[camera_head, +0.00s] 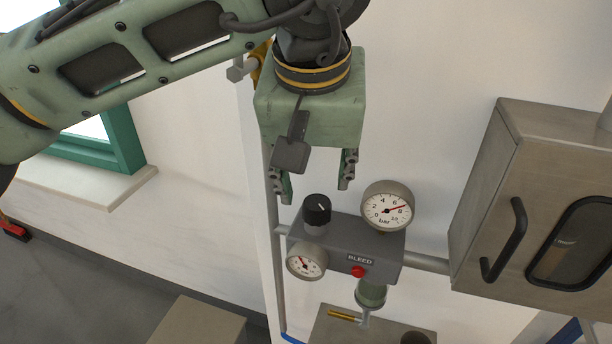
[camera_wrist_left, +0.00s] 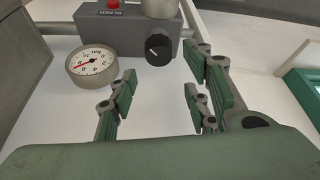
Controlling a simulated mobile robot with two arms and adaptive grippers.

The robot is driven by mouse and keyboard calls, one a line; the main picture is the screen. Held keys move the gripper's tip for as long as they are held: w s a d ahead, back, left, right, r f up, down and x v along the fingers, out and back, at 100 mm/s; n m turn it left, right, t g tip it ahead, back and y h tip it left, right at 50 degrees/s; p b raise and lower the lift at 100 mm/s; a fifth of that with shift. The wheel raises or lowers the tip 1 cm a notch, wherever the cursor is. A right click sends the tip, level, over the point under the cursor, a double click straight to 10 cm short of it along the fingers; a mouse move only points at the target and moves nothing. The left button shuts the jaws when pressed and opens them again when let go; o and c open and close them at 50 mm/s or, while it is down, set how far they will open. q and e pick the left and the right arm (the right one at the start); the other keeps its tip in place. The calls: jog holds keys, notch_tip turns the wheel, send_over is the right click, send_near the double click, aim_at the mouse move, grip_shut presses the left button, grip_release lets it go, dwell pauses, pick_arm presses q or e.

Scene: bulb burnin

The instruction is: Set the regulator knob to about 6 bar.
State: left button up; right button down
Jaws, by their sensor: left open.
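The black regulator knob (camera_head: 317,209) stands on top of the grey regulator block (camera_head: 343,241); its white pointer line shows. It also shows in the left wrist view (camera_wrist_left: 158,49). The larger round gauge (camera_head: 387,207), marked in bar, sits right of the knob, and its red needle points between 6 and 8, near 7. The same gauge shows upside down in the left wrist view (camera_wrist_left: 92,65). My left gripper (camera_head: 315,186) points down just above the knob, open, with its fingers to either side and apart from the knob. My right gripper is not in view.
A smaller gauge (camera_head: 306,262) is on the block's front, beside a red button (camera_head: 358,271) under a BLEED label. A steel cabinet (camera_head: 490,200) with a black handle stands to the right. A pipe (camera_head: 430,263) runs between block and cabinet. A green window frame (camera_head: 122,140) is at left.

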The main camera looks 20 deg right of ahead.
aim_at(317, 206)
pick_arm(q)
jog(key=f+p, duration=0.1)
jog(key=f, duration=0.1)
jog(key=d+f, duration=0.1)
jog(key=f, duration=0.1)
jog(key=shift+f+p, duration=0.2)
jog(key=shift+p, duration=0.2)
jog(key=shift+w+f, duration=0.6)
jog(key=shift+f, duration=0.45)
jog(key=c, duration=0.8)
jog(key=shift+c, duration=1.3)
jog(key=shift+f+m+h+b, duration=0.1)
jog(key=shift+m+h+b, duration=0.25)
jog(key=shift+m, duration=0.45)
jog(key=m+h+b, duration=0.1)
jog(key=m, duration=0.1)
jog(key=shift+a+m+g, duration=0.1)
jog(key=shift+m+g, duration=0.3)
jog(key=shift+a+m+g, duration=0.1)
jog(key=shift+m+g, duration=0.4)
jog(key=shift+m, duration=0.9)
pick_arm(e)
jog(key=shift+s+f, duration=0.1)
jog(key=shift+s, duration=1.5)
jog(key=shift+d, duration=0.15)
